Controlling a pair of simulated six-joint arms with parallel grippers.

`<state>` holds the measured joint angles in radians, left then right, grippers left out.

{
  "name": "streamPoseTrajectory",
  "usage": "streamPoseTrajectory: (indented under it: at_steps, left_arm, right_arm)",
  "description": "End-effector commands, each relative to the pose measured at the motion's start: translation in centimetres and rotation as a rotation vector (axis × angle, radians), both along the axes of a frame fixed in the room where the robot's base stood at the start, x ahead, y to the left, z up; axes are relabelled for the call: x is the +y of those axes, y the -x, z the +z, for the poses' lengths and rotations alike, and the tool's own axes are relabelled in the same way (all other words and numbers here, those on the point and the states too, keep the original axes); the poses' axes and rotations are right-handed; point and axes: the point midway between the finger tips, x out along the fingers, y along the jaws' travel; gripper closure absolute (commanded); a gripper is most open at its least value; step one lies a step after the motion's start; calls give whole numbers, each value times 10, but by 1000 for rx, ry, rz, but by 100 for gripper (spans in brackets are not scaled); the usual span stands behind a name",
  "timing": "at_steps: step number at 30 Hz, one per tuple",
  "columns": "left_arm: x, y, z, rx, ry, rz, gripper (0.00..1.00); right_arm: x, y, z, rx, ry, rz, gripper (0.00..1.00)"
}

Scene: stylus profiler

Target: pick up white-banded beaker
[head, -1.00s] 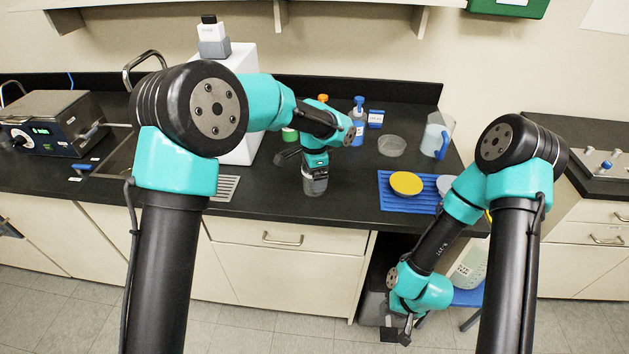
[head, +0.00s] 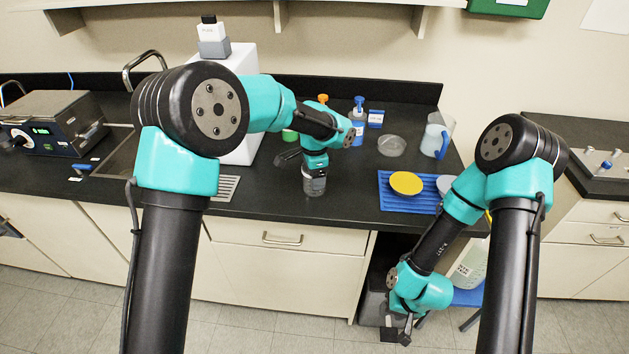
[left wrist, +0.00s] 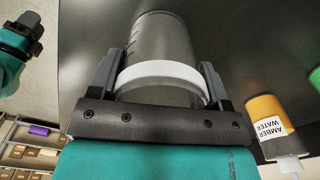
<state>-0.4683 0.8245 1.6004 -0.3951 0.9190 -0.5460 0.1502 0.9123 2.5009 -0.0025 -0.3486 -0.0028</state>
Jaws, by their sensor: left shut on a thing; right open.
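The white-banded beaker (left wrist: 160,50) is clear, with a white band around it, and fills the upper middle of the left wrist view. In the head view the beaker (head: 314,187) is under my left gripper (head: 315,173), near the front edge of the black counter. In the left wrist view my left gripper (left wrist: 160,82) is shut on the beaker, one finger on each side near the band. Whether the beaker's base touches the counter is hard to tell. My right gripper (head: 397,336) is open and empty, low in front of the cabinets.
A blue mat (head: 398,203) with a yellow dish (head: 406,183) lies right of the beaker. Behind stand a blue-capped bottle (head: 358,119), a clear dish (head: 391,146) and a blue-handled jug (head: 436,139). A white box (head: 240,150) stands to the left. An amber-labelled bottle (left wrist: 269,124) shows in the wrist view.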

Motion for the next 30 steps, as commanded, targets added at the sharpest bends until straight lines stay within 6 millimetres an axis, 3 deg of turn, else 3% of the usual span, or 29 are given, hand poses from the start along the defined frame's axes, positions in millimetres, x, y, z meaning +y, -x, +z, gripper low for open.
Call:
streamPoseTrajectory:
  at_steps: [4,14,25,30]
  left_arm:
    - [0,0,0,0,0,0,54]
    - [0,0,3,-1,0,0,55]
    - [0,0,37,-2,0,-1,55]
    - [0,19,38,0,0,-2,55]
  right_arm:
    - [0,0,0,0,0,0,57]
    - [0,0,0,0,0,0,57]
    - [0,0,0,0,0,0,57]
    - [0,0,0,0,0,0,57]
